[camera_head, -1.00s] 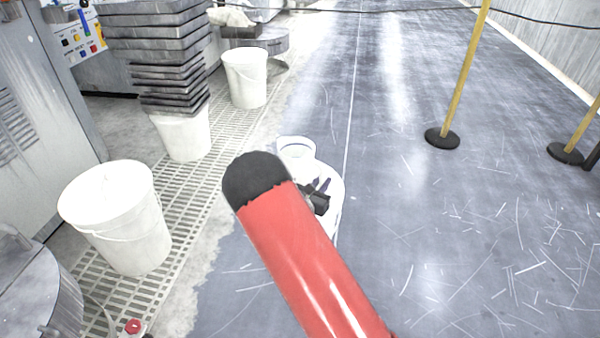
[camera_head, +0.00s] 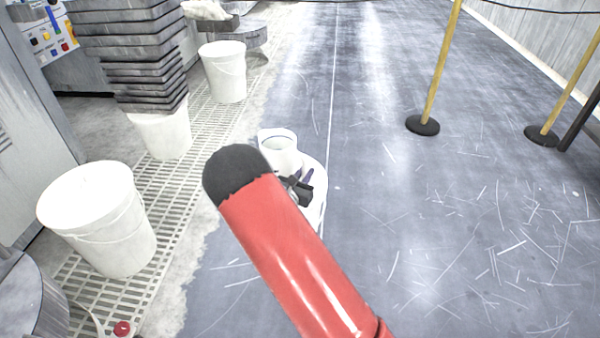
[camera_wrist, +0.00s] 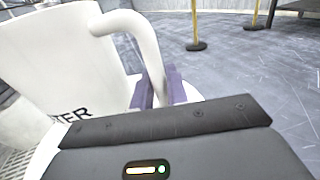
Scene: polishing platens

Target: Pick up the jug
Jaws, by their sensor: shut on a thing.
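The jug is white with a thick looped handle and dark lettering ending in "TER", large at the left of the wrist view (camera_wrist: 65,55). In the head view the jug (camera_head: 282,152) shows beyond my red arm, which hides part of it. My gripper (camera_wrist: 158,88) has purple fingers on both sides of the lower handle and is shut on it. In the head view my gripper (camera_head: 303,185) is a small dark shape beside the jug. The jug looks roughly upright. I cannot tell whether its base touches the white surface below.
A white round-edged support (camera_head: 316,200) lies under the jug, mostly hidden by my arm. White buckets (camera_head: 100,225) (camera_head: 223,72) stand along the floor grating at left. Yellow posts (camera_head: 437,75) on black bases stand at right. The scratched floor between is clear.

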